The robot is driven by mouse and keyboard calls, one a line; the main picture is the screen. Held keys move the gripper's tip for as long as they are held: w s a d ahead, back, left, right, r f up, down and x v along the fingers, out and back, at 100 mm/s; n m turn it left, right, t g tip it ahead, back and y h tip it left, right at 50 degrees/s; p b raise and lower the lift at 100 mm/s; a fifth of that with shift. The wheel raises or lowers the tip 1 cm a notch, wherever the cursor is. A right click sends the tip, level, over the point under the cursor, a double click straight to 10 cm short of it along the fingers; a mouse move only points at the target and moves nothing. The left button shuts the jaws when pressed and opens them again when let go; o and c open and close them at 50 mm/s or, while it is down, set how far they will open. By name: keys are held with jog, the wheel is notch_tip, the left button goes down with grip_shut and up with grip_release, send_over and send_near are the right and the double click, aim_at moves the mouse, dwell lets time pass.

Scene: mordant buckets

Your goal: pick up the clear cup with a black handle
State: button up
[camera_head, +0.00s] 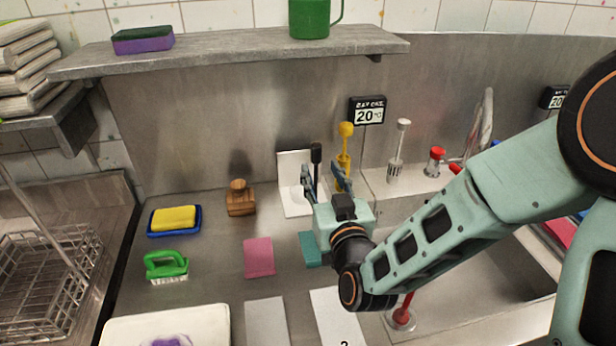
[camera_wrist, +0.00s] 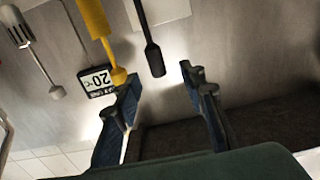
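A black handle (camera_head: 316,153) stands upright in front of the white board (camera_head: 292,170) at the steel back wall. It also shows in the wrist view (camera_wrist: 148,35), upside down, with a thicker rounded end. In the wrist view the gripper (camera_wrist: 162,82) shows a gap on each side of the handle, with no visible contact.
A yellow-handled tool (camera_head: 345,148) stands close on the right, with a white-handled one (camera_head: 398,150) farther right. A shelf (camera_head: 230,50) overhangs above.

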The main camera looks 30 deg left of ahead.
aim_at(318, 157)
jog(key=x, duration=0.4)
jog(key=p+x, duration=0.1)
jog(key=x, duration=0.3)
jog(key=shift+w+d+f, duration=0.15)
jog(key=shift+w, duration=0.15)
grip_shut()
